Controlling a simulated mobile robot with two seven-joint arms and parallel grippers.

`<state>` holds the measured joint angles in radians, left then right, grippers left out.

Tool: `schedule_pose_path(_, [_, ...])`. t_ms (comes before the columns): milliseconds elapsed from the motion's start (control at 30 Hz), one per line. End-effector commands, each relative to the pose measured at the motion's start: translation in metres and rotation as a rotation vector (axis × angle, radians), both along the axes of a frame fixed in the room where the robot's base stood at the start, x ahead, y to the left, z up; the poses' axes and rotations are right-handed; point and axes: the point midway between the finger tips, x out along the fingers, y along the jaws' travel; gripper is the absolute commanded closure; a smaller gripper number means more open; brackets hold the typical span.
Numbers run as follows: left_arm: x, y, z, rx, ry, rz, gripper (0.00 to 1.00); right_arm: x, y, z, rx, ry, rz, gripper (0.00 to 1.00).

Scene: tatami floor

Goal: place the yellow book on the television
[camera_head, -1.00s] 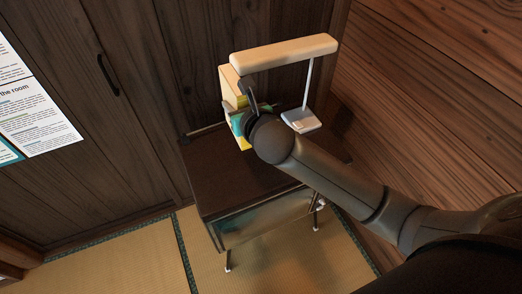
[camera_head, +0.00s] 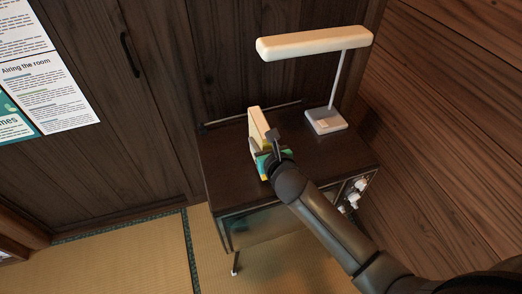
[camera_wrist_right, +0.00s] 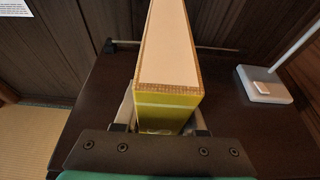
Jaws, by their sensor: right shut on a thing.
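The yellow book (camera_head: 258,124) stands on edge at the television's top, held by my right gripper (camera_head: 267,153). In the right wrist view the book (camera_wrist_right: 167,105) sits between the two fingers of my right gripper (camera_wrist_right: 160,125), its pale page edges facing up. The television (camera_head: 228,181) is a dark box on thin legs with knobs at its right front. The book is over the television's top; I cannot tell whether it touches the surface. My left gripper is not in view.
A desk lamp (camera_head: 325,122) with a long cream shade stands on the television's right rear; its base also shows in the wrist view (camera_wrist_right: 262,86). A wooden wall is behind and to the right. The television's top left of the book is clear.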

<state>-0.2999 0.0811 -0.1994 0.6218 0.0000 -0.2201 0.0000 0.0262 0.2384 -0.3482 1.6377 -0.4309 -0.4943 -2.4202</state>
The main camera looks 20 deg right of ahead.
Motion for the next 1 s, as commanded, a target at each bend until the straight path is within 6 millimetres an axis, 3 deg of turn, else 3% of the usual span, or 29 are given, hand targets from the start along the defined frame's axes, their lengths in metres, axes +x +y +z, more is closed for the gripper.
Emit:
schedule_pose_path(133, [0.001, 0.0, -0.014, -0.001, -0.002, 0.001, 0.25, 0.0, 0.001, -0.026, 0.003, 0.0, -0.001, 1.0])
schedule_pose_path(533, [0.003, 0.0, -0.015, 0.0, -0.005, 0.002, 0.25, 0.0, 0.0, -0.03, 0.0, -0.002, 0.001, 1.0])
schedule_pose_path(567, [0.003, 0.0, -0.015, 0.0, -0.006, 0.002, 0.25, 0.0, 0.0, -0.031, 0.0, 0.001, 0.0, 0.58])
schedule_pose_path(800, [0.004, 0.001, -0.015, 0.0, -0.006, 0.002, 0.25, 0.0, 0.0, -0.03, 0.0, 0.001, 0.0, 0.31])
schedule_pose_path(1000, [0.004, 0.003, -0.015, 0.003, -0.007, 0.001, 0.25, 0.0, 0.0, -0.03, 0.0, 0.001, 0.0, 0.3])
